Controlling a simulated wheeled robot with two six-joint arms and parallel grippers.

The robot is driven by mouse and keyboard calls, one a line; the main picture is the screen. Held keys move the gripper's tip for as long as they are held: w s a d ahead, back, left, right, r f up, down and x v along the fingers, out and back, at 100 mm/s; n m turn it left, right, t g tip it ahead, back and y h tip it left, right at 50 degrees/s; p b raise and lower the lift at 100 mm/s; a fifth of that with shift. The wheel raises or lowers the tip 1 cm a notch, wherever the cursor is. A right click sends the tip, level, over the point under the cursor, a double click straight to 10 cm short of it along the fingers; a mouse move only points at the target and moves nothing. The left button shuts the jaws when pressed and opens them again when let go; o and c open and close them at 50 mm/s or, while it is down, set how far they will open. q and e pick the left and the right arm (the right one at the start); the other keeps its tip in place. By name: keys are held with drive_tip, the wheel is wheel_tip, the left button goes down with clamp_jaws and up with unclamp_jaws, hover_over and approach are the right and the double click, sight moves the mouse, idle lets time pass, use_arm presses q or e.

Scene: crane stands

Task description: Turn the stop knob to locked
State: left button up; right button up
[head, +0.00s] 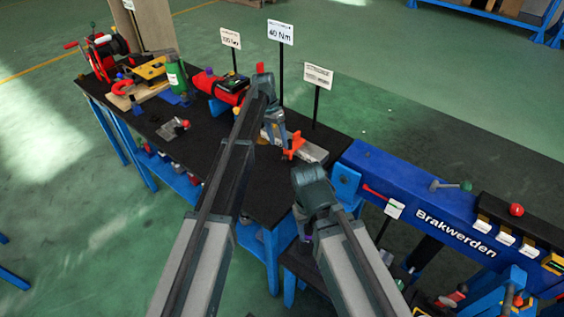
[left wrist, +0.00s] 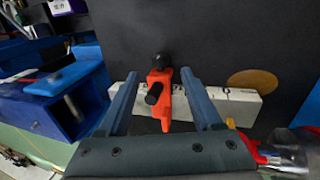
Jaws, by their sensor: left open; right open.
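An orange stop (left wrist: 164,118) sits across a pale rail with a scale (left wrist: 232,101) on the dark table top. A round black knob (left wrist: 163,61) is at its far end, and a short black pin (left wrist: 153,94) sticks out of its side. The orange stop (head: 295,147) also shows in the head view, beside my left gripper (head: 276,141). In the left wrist view my left gripper (left wrist: 159,74) is open, one finger on each side of the stop, with gaps on both sides. My right gripper (head: 304,232) is open and empty, lower, near the table's front edge.
A blue beam marked Brakwerden (head: 390,180) with levers and knobs stands at the right. Sign posts (head: 317,105) rise behind the rail.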

sight(282, 156)
use_arm(q)
drive_tip(key=b+x, duration=0.6)
drive_tip(key=x, duration=0.1)
drive_tip(key=shift+f, duration=0.1)
clamp_jaws()
